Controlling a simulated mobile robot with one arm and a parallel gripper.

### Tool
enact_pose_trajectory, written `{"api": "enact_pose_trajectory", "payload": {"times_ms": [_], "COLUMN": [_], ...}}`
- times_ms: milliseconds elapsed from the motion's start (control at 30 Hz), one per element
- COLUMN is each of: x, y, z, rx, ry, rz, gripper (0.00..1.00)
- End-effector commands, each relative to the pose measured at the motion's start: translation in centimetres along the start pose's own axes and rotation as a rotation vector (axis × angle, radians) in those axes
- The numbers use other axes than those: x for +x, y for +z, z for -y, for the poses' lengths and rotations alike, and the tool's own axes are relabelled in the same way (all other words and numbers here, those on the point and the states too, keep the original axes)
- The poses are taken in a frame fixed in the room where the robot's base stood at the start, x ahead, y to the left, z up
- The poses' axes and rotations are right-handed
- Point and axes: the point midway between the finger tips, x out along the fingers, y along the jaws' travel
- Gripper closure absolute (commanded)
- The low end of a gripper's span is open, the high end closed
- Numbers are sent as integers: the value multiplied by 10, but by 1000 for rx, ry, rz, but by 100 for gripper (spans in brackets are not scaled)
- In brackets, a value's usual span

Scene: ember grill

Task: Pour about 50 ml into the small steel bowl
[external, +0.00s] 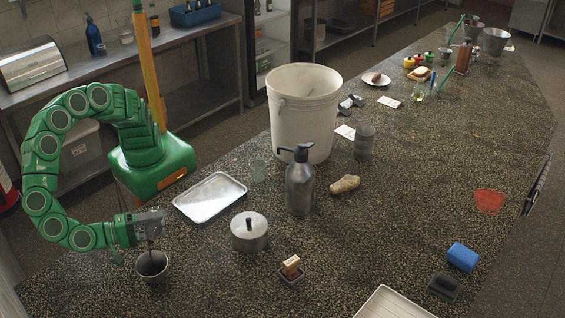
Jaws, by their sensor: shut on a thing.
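My gripper (151,238) is at the lower left, pointing down. It is shut at the rim of a small grey metal cup-shaped vessel (152,268) with a dark inside. The vessel looks upright; I cannot tell whether it rests on the counter or hangs just above it. Its contents are not visible. I cannot tell for sure which vessel is the small steel bowl. Other metal vessels are a lidded steel pot (249,234) to the right of my gripper, a grey can (365,142) by the bucket, and steel containers (495,41) at the far end.
A small wooden-handled item (291,268) lies in front. The counter's right middle is mostly clear.

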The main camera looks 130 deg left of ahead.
Motion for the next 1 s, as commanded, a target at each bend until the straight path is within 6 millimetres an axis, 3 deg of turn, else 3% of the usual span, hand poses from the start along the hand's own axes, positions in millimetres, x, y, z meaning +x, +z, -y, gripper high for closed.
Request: {"api": "enact_pose_trajectory", "payload": {"times_ms": [600,833,1000], "x": [0,1,10], "y": [1,-2,-12], "z": [1,-6,25], "rx": [34,-148,-256], "ry": [15,-60,-102], "rz": [-3,16,22], "gripper": [80,80,80]}}
